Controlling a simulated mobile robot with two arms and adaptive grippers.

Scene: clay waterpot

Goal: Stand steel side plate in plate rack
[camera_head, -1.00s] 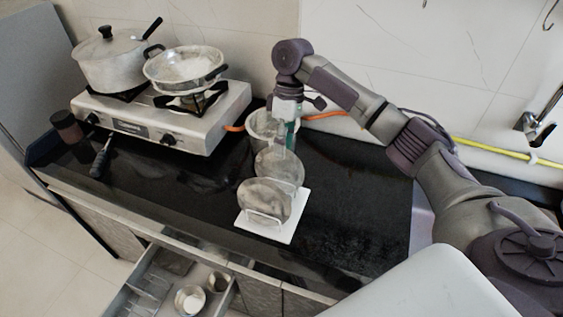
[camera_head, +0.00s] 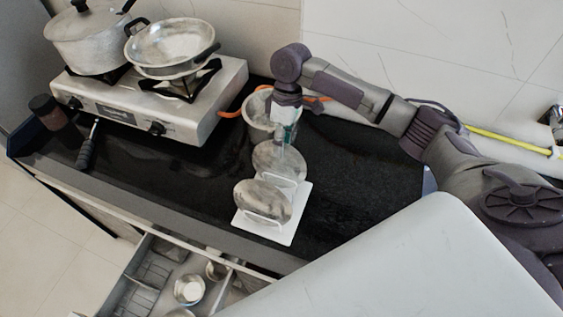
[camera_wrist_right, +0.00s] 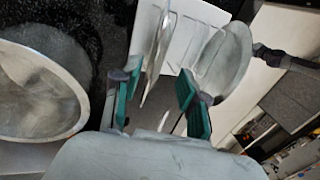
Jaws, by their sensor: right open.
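Two round steel plates stand upright in the white plate rack (camera_head: 296,226) on the black counter. The front plate (camera_head: 262,200) leans in the near wire holder, and it also shows in the right wrist view (camera_wrist_right: 224,60). The rear plate (camera_head: 277,157) stands behind it, just below my right gripper (camera_head: 285,137). In the right wrist view my right gripper (camera_wrist_right: 158,104) is open, its green pads on either side of the rear plate's edge (camera_wrist_right: 158,62) and apart from it. My left gripper is in neither view.
A steel pot (camera_head: 257,112) stands close behind the rack. A two-burner stove (camera_head: 150,110) with a lidded pot (camera_head: 86,40) and a pan (camera_head: 170,50) is at the left. An open drawer (camera_head: 165,285) juts out below the counter. Counter right of the rack is clear.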

